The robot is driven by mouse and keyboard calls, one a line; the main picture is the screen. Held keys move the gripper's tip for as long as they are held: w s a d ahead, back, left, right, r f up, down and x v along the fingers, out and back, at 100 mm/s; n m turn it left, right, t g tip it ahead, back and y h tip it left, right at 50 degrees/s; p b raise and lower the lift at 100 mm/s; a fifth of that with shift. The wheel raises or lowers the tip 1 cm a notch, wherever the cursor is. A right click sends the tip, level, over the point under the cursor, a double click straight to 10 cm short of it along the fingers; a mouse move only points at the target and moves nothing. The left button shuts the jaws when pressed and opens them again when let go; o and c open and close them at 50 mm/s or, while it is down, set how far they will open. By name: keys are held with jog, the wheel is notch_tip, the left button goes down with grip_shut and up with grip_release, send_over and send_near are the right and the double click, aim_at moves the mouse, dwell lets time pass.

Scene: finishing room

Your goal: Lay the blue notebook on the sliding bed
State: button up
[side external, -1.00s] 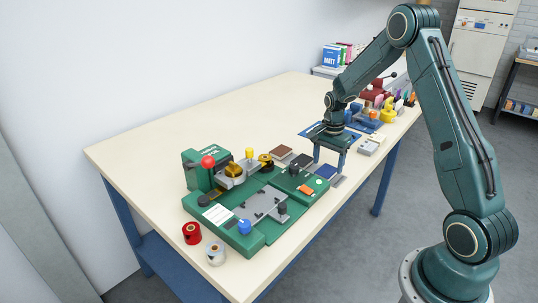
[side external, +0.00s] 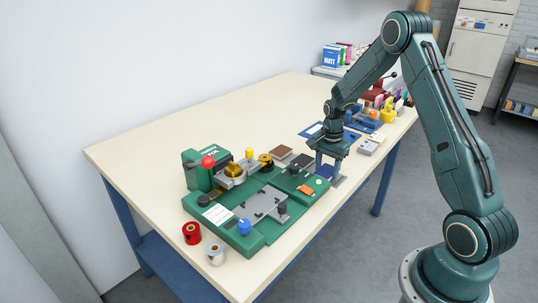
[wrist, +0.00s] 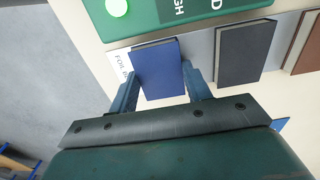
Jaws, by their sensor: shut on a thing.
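The blue notebook (wrist: 158,68) lies on a grey strip at the green machine's edge; a small part of it shows in the side view (side external: 326,171). My gripper (side external: 328,168) points down at it. In the wrist view my gripper (wrist: 160,76) has one finger on each side of the notebook, shut on it. No lift off the strip is clear. The sliding bed (side external: 262,204), a grey plate with dark marks, is on the green foiling machine (side external: 200,180), nearer the camera and left of my gripper. It is bare of any notebook.
A dark grey notebook (wrist: 244,52) and a brown notebook (wrist: 306,45) lie beside the blue one. Red (side external: 191,233) and silver (side external: 215,253) rolls stand at the table's front left. A red knob and a yellow handle stick up from the machine. The table's back left is clear.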

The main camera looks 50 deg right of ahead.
jog(key=shift+r, duration=0.15)
jog(key=shift+r, duration=3.65)
jog(key=w+a, duration=0.1)
jog(key=a, duration=0.3)
jog(key=w+a, duration=0.2)
jog(key=a, duration=0.2)
jog(key=w+a, duration=0.1)
jog(key=a, duration=0.3)
jog(key=shift+w+a+r, duration=0.15)
jog(key=shift+w+r, duration=0.15)
jog(key=shift+w, duration=0.1)
send_over(260, 203)
jog(key=shift+r, duration=0.35)
jog(key=shift+f, duration=0.1)
jog(key=shift+f, duration=2.8)
jog(key=shift+f, duration=0.6)
